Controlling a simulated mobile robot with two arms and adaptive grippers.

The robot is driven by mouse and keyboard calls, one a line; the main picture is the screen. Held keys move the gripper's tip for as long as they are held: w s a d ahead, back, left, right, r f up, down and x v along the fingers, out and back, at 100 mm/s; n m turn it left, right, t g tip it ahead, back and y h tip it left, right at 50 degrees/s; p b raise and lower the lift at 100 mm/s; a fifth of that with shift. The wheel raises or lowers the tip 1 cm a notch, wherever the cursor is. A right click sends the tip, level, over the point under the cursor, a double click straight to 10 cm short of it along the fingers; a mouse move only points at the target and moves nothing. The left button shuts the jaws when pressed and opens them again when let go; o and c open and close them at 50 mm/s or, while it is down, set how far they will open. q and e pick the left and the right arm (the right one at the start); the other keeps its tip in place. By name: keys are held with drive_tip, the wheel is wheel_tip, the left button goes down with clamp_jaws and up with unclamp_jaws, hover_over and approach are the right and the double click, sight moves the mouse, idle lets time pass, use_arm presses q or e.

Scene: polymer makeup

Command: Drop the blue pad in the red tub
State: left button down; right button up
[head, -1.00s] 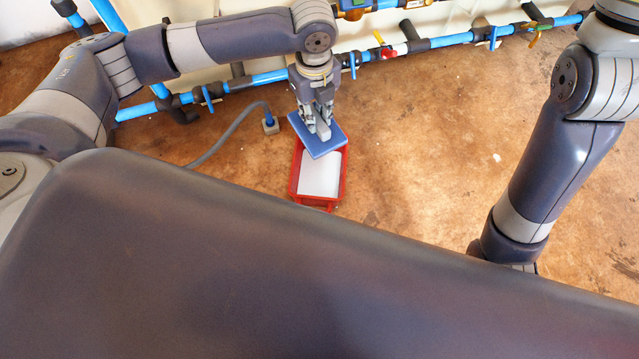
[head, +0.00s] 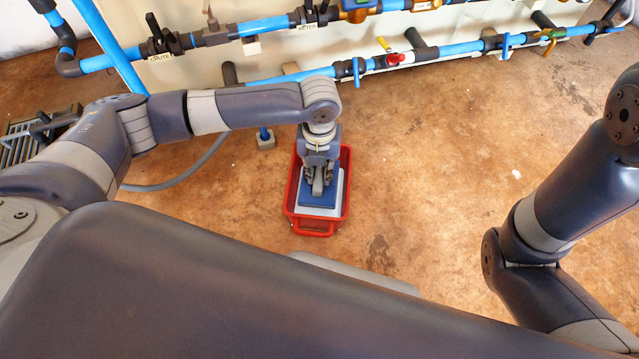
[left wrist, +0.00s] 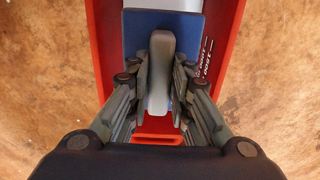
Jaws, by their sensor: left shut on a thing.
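The red tub (head: 313,229) stands on the floor near the middle of the head view, with a white surface (head: 338,208) inside it. The blue pad (head: 318,201) has a grey handle on its top. My left gripper (head: 317,187) is shut on the handle and points down, with the pad within the tub's outline, low over or on the white surface; contact cannot be told. In the left wrist view the fingers (left wrist: 160,85) flank the handle (left wrist: 161,60), the pad (left wrist: 136,38) lies beneath, and the tub's red wall (left wrist: 227,40) shows to the right. My right gripper is not seen.
Blue pipes (head: 270,79) with valves run along the pale wall behind the tub. A grey hose (head: 180,178) and a small block (head: 265,140) lie left of the tub. A floor grate (head: 20,145) is at far left. The brown floor (head: 430,170) right of the tub is clear.

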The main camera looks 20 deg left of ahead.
sight(320, 181)
use_arm(q)
drive_tip(key=shift+f+b, duration=1.65)
drive_tip(key=shift+f, duration=0.6)
drive_tip(key=shift+r, duration=0.15)
drive_tip(key=shift+f, duration=0.2)
drive_tip(key=shift+f+p, duration=0.35)
drive_tip(key=c, duration=1.4)
unclamp_jaws()
drive_tip(key=shift+c, duration=0.2)
